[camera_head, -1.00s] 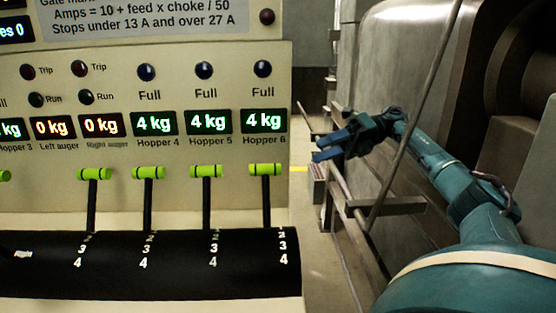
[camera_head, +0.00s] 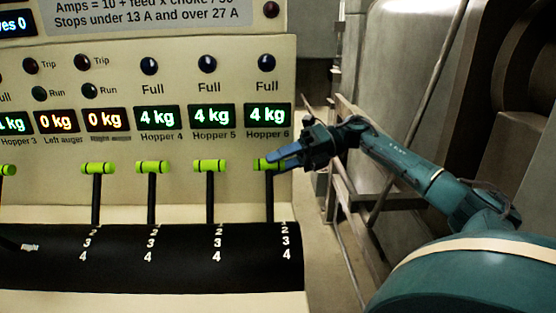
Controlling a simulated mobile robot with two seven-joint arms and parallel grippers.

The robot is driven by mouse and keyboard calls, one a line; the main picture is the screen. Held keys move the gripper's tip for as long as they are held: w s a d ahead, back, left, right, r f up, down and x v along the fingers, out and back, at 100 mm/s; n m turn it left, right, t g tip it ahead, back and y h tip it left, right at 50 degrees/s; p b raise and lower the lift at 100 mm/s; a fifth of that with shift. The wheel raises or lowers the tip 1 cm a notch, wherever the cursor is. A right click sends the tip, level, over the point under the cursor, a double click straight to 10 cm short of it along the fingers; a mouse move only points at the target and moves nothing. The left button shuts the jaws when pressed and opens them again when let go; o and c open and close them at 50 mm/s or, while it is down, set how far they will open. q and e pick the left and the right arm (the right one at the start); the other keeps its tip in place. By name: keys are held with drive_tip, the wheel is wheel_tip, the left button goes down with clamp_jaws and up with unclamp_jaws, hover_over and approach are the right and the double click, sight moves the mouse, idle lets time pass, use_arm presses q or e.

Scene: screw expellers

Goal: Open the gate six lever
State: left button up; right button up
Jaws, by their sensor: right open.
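The gate six lever (camera_head: 269,198) is the rightmost lever, a black stem with a green crossbar handle under the Hopper 6 display (camera_head: 267,115), which reads 4 kg. The lever stands upright in its slot beside the numbers 2, 3 and 4. My right gripper (camera_head: 277,156) is open, with its blue fingers over the right part of the green handle in the picture. The fingers hide part of the handle, and I cannot tell whether they touch it. My left gripper is not in view.
Other upright green-handled levers, such as the Hopper 5 lever (camera_head: 210,190), stand in a row to the left. The black curved lever housing (camera_head: 150,262) runs below them. A metal rail (camera_head: 345,190) and a large grey machine stand at the right.

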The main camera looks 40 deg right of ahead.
drive_tip(key=shift+w+a, duration=0.1)
drive_tip(key=shift+a, duration=0.05)
clamp_jaws()
idle(0.4)
